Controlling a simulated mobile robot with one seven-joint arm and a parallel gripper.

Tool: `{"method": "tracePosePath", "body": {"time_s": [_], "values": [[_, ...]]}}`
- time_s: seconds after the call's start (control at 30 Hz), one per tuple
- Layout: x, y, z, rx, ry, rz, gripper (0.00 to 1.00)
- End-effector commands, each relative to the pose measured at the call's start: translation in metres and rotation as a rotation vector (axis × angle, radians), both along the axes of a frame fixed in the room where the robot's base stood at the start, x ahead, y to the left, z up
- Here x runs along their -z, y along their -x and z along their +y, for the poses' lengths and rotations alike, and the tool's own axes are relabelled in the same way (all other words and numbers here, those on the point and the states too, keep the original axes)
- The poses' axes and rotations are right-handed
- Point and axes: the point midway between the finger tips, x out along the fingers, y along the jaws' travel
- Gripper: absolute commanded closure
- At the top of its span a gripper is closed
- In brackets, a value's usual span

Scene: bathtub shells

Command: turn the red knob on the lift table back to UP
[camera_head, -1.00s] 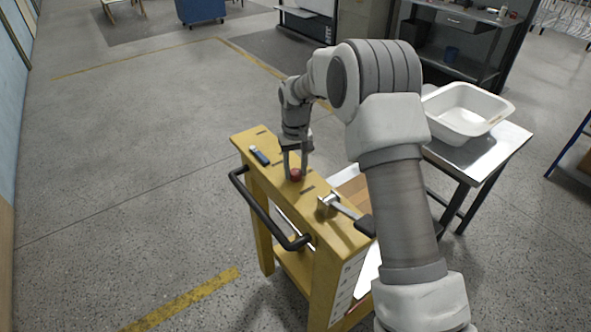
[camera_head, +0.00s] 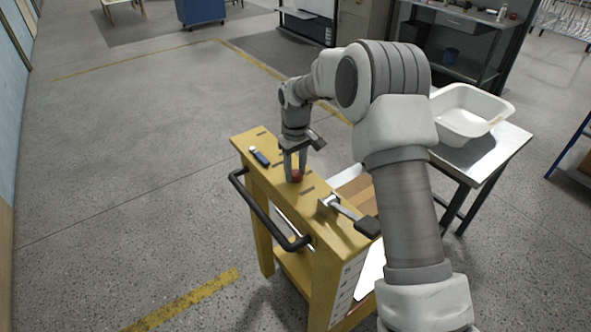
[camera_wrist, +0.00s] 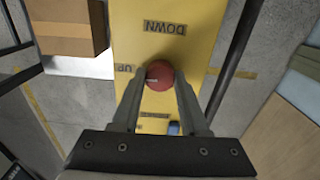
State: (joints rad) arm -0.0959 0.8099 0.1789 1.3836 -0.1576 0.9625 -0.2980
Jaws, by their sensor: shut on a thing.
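The red knob (camera_head: 297,175) sits on the top of the yellow lift table (camera_head: 345,240). It also shows in the wrist view (camera_wrist: 160,73). My gripper (camera_head: 295,172) points down and is shut on the knob, one finger on each side. In the wrist view the yellow plate has a DOWN label (camera_wrist: 164,28) above the knob and an UP label (camera_wrist: 124,69) to its left. Another label below is too small to read. A small pale mark shows on the knob's left side, toward UP. The fingers partly hide the knob's sides.
A blue-handled tool (camera_head: 260,156) lies left of the knob. A metal lever with a dark grip (camera_head: 350,214) stands to its right. A black rail (camera_head: 265,213) runs along the near edge. A white tub (camera_head: 467,112) stands on a metal table at the right.

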Motion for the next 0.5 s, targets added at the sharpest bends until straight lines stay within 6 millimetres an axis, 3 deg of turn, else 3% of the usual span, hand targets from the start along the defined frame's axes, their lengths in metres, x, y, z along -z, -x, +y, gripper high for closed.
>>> {"method": "tracePosePath", "body": {"time_s": [0.17, 0.2, 0.37, 0.5], "values": [[-0.0013, -0.0010, 0.0002, -0.001, 0.000, -0.004, 1.00], [-0.0013, -0.0010, 0.0002, -0.001, 0.000, -0.004, 0.54], [-0.0010, -0.0006, 0.0002, 0.000, 0.000, -0.002, 0.26], [-0.0006, -0.0004, 0.0001, 0.000, 0.000, -0.001, 0.26]]}}
